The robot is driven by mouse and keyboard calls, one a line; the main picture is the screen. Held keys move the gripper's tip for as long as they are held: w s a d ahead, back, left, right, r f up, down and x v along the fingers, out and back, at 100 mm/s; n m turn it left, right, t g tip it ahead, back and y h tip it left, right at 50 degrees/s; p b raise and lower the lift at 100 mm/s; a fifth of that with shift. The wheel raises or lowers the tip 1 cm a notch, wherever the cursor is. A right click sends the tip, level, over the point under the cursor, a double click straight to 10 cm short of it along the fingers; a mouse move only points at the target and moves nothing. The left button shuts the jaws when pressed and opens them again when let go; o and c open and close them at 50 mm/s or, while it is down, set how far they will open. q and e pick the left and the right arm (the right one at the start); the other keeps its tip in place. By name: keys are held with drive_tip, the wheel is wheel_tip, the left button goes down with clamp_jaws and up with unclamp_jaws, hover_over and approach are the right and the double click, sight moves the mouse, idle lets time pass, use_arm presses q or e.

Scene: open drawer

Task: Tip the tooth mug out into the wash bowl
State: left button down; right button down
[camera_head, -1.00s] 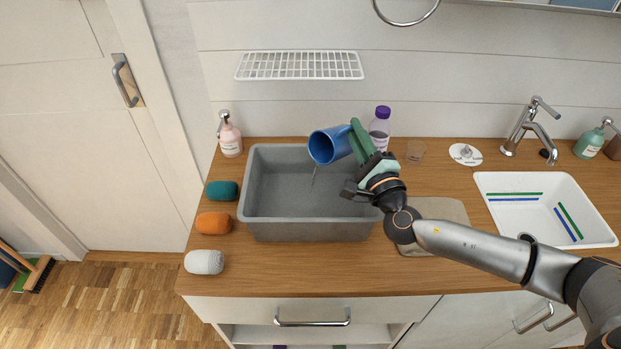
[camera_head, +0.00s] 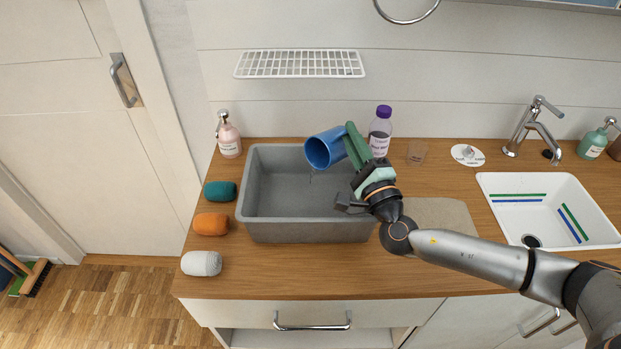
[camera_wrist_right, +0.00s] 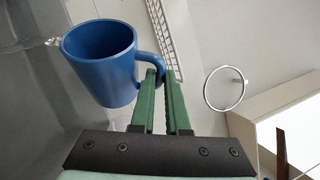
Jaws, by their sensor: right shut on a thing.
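The tooth mug (camera_head: 326,149) is blue and hangs tilted over the grey wash bowl (camera_head: 305,230), its open mouth facing left and down. A thin short streak shows below its mouth in the head view. My right gripper (camera_head: 352,146) is shut on the mug's handle. In the right wrist view the green fingers of the gripper (camera_wrist_right: 160,95) close on the handle of the blue mug (camera_wrist_right: 103,62). The mug's inside looks dark blue, and I cannot tell whether anything is left in it. My left gripper is not in view.
A purple-capped bottle (camera_head: 380,132) and a clear glass (camera_head: 417,152) stand behind the gripper. A pink soap bottle (camera_head: 228,138) and teal (camera_head: 220,191), orange (camera_head: 211,225) and white (camera_head: 201,263) rolls line the left. A white sink (camera_head: 515,233) is at right.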

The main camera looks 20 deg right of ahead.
drive_tip(key=shift+s+a+r+n+t+y, duration=0.15)
drive_tip(key=shift+s+a+n+t+y, duration=0.15)
drive_tip(key=shift+n, duration=0.3)
drive_tip(key=shift+s+a+r+n+t+y, duration=0.1)
drive_tip(key=shift+a+r+n+t+y, duration=0.1)
drive_tip(key=shift+a+n+y, duration=0.35)
drive_tip(key=shift+s+a+r+n+t+y, duration=0.15)
drive_tip(key=shift+s+a+n+t+y, duration=0.1)
drive_tip(key=shift+n, duration=0.4)
idle(0.4)
